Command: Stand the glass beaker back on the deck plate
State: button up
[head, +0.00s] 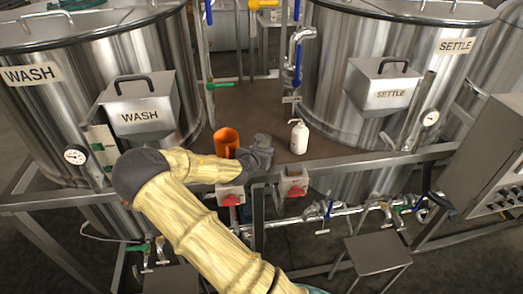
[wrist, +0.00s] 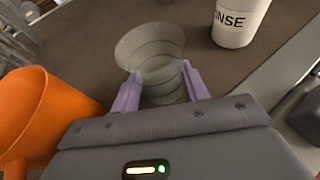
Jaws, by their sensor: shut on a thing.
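The clear glass beaker (wrist: 155,50) is between the two purple fingers of my gripper (wrist: 160,88) in the wrist view. The fingers are shut on its sides, and its wide rim faces away from my gripper. The brown deck plate (wrist: 85,45) lies behind it; I cannot tell whether the beaker touches the plate. In the head view my gripper (head: 262,148) is at the front edge of the deck plate (head: 250,105), and I cannot make out the beaker there.
An orange jug (head: 226,141) stands just left of my gripper. A white rinse bottle (head: 299,138) stands to the right. The WASH tank (head: 60,100) and the SETTLE tank (head: 330,70) flank the plate. A metal rail (head: 330,162) runs along the front. The plate's back part looks clear.

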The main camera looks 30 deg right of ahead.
jog(key=shift+f, duration=0.1)
jog(key=o, duration=1)
jog(key=shift+o, duration=0.2)
jog(key=b+v, duration=0.1)
jog(key=v, duration=1.1)
jog(key=shift+a, duration=0.1)
jog(key=shift+s, duration=0.1)
